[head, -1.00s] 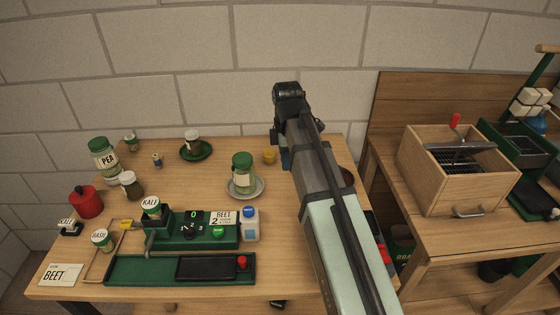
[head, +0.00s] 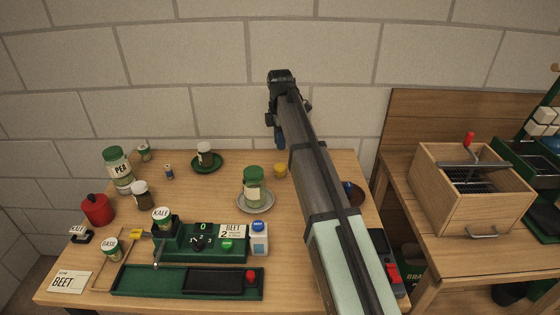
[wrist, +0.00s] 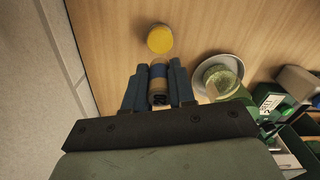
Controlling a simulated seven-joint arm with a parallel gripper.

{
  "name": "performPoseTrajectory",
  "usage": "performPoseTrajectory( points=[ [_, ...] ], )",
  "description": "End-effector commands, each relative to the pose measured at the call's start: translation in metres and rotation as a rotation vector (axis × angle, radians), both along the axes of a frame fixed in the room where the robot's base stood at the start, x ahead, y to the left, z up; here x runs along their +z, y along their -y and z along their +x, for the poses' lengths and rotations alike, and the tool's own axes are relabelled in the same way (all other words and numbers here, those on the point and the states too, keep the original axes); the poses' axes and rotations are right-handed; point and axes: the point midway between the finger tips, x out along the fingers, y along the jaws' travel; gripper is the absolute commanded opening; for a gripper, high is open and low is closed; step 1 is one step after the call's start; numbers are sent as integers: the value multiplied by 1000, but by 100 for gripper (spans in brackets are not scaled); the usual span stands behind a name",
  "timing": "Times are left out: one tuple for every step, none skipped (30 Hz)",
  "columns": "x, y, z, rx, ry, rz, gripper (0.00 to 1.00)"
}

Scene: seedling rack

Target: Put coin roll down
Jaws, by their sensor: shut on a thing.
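My gripper (head: 279,138) is near the back edge of the wooden table, its fingers pointing down. The coin roll is hidden in the head view. I cannot tell how high it is above the table (head: 318,200). A yellow round thing (head: 280,170) stands just beside the gripper and also shows ahead of the fingers in the wrist view (wrist: 160,39).
A green-lidded jar (head: 253,185) on a pale saucer (head: 243,207) stands left of the arm. A small jar on a green saucer (head: 207,168) is further left. The back wall is close. Bare wood lies around the yellow thing.

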Motion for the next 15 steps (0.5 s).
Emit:
performPoseTrajectory(
  points=[
    [-10,0,-1,0,-1,0,0],
    [-15,0,-1,-1,-1,0,0],
    [-22,0,-1,-1,-2,-1,0],
    [-26,0,-1,-1,-2,-1,0],
    [-30,0,-1,-1,-1,0,0],
    [-34,0,-1,-1,0,0,0],
    [-37,0,-1,-1,0,0,0],
    [-39,0,0,-1,0,0,0],
    [-41,0,0,-1,0,0,0],
    [-43,0,0,-1,0,0,0],
    [-44,0,0,-1,0,0,0],
    [-48,0,-1,-1,0,0,0],
    [-51,0,-1,-1,-1,0,0],
    [-54,0,-1,-1,-1,0,0],
    [-59,0,-1,-1,0,0,0]
  ],
)
